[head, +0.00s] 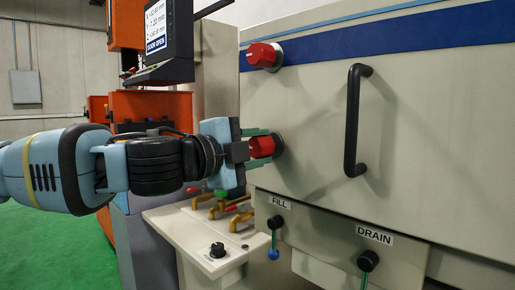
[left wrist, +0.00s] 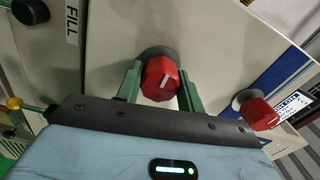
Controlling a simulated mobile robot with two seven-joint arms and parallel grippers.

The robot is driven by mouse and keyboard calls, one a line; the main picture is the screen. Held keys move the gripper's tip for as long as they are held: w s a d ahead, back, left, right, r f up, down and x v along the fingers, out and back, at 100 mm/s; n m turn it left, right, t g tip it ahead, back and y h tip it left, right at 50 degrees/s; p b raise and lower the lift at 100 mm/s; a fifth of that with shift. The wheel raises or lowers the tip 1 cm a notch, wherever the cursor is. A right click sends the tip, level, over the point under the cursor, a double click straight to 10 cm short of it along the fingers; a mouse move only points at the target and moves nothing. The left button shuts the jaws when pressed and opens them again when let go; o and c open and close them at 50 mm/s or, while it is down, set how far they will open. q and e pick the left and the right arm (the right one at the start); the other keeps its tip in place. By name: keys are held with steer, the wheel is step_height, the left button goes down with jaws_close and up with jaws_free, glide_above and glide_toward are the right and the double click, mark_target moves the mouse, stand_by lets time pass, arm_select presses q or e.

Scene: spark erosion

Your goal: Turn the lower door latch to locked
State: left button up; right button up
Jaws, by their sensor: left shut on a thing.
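The lower door latch (head: 262,146) is a red knob on a dark round base, on the left part of the pale machine door. My left gripper (head: 270,147) reaches it from the left, with its green fingers on either side of the knob, shut on it. In the left wrist view the lower latch (left wrist: 160,80) sits between the two fingers (left wrist: 160,88), and its white mark shows on its face. The upper door latch (head: 262,55) is a similar red knob above, near the blue stripe; it also shows in the left wrist view (left wrist: 258,113). My right gripper is not in view.
A black door handle (head: 353,120) stands out to the right of the latches. Below are the FILL lever (head: 274,235) and DRAIN lever (head: 367,262). A screen (head: 168,30) at top left reads DOOR OPEN. Brass clamps (head: 228,206) lie on a ledge below my gripper.

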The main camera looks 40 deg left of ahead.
arm_select(q)
steer(key=o, duration=1)
steer(key=shift+s, duration=0.1)
steer(key=s+p, duration=0.1)
steer(key=s, duration=0.1)
steer(key=s+p, duration=0.1)
steer(key=s, duration=0.2)
steer(key=shift+s+a+r, duration=0.2)
steer(key=shift+s, duration=0.05)
steer(key=shift+s+a+f+p, duration=0.15)
steer(key=shift+s+p, duration=0.15)
steer(key=shift+s, duration=0.7)
